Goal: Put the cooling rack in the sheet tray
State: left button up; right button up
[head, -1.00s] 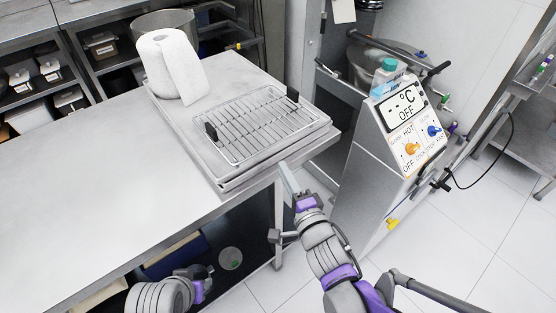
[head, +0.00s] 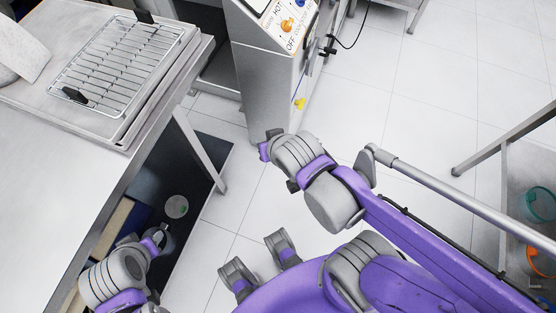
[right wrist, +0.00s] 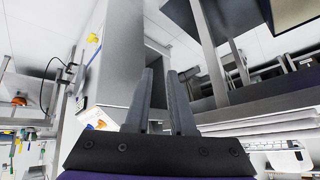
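The cooling rack (head: 125,62), a wire grid with two black handles, lies at the upper left in the head view. It rests over the sheet tray (head: 100,134) near the steel table's corner. I cannot tell whether it sits inside the tray's rim. My right gripper (head: 264,151) is out over the floor, right of the table and apart from the rack; its fingers are mostly hidden in the head view. In the right wrist view its two fingers (right wrist: 160,92) stand apart with nothing between them. My left gripper (head: 163,232) is low beside the table's front edge; its fingers are too small to judge.
The steel table (head: 60,185) fills the left, with a shelf below holding boxes. A paper roll (head: 20,50) is cut off at the left edge. The cooker cabinet (head: 268,75) stands beyond the table corner. The white floor (head: 420,100) on the right is mostly clear.

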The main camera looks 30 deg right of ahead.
jog(key=s+n, duration=0.1)
jog(key=s, duration=0.1)
jog(key=s+f+n+g, duration=0.1)
jog(key=s+n+g, duration=0.1)
jog(key=s, duration=0.1)
jog(key=shift+s+f+y, duration=0.3)
notch_tip(320, 180, up, 6)
jog(key=w+p, duration=0.1)
jog(key=p, duration=0.4)
jog(key=shift+r+p, duration=0.2)
jog(key=shift+p, duration=0.15)
jog(key=shift+w, duration=0.1)
